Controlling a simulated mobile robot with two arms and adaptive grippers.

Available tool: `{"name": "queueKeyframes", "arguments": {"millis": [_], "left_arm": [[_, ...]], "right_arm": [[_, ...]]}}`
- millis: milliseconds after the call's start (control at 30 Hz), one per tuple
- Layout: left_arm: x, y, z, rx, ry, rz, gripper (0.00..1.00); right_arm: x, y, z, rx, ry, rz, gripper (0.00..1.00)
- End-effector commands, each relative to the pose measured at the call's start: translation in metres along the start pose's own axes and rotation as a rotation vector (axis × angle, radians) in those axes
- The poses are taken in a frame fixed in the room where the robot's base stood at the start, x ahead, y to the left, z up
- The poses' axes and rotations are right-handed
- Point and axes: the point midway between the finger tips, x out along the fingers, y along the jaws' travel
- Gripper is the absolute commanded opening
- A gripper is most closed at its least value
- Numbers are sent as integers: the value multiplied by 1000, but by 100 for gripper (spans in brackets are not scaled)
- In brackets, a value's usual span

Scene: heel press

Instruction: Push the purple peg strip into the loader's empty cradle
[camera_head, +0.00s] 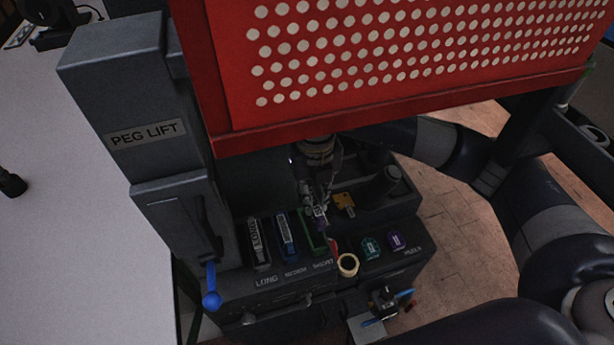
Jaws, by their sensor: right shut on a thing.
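My right gripper (319,210) reaches down under the red perforated panel, over the dark loader (290,283). It is shut, with a small purple patch, the purple peg strip (322,225), at its fingertips. Most of that strip is hidden by the gripper. To the left, a dark strip with a pale label (258,243), a blue strip (286,236) and a green strip (309,232) lie side by side in the loader. A red piece (333,246) shows just right of the gripper. The empty cradle cannot be made out. My left gripper is not in view.
The red panel (400,125) hangs close above the gripper. The peg lift (145,130) with a blue-knobbed lever (211,298) stands at left. A cream ring (348,265), a teal piece (371,247) and a purple piece (396,240) are at the loader's right front.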

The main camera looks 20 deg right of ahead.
Motion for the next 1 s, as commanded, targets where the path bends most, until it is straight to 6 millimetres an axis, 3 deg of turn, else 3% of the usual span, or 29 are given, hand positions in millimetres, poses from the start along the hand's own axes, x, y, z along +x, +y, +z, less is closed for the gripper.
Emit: {"name": "queueKeyframes", "arguments": {"millis": [400,800,1000], "left_arm": [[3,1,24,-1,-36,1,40],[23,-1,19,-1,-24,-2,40],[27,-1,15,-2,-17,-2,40]], "right_arm": [[7,0,0,2,-1,0,0],[42,0,0,3,0,0,0],[50,0,0,3,-1,0,0]]}}
